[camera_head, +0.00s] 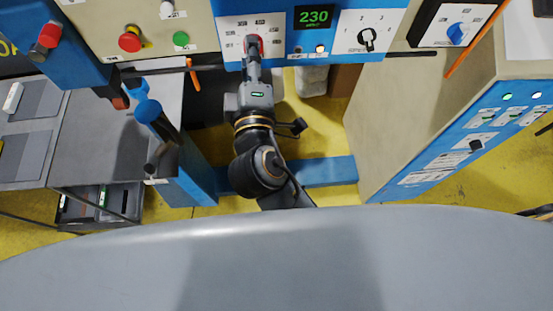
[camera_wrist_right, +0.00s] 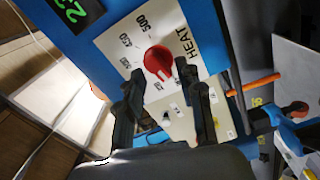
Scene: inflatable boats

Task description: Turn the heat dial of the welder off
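The welder's heat dial (camera_wrist_right: 158,62) is a red round knob on a white panel marked HEAT, with 450 and 500 readable around it. A pale mark on it points toward the lower part of the wrist view, between my fingers. In the head view the dial (camera_head: 253,43) is on the blue front at the top, partly hidden by my right gripper (camera_head: 253,62). My right gripper (camera_wrist_right: 160,72) is open, its two dark fingers on either side of the dial; I cannot tell whether they touch it. My left gripper is not in view.
A green display (camera_head: 314,17) reads 230, beside a black selector knob (camera_head: 367,37). A red button (camera_head: 130,42) and a green button (camera_head: 181,38) are on the beige panel to the left. An orange rod (camera_head: 191,72) hangs near the arm. A beige cabinet (camera_head: 400,125) stands right.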

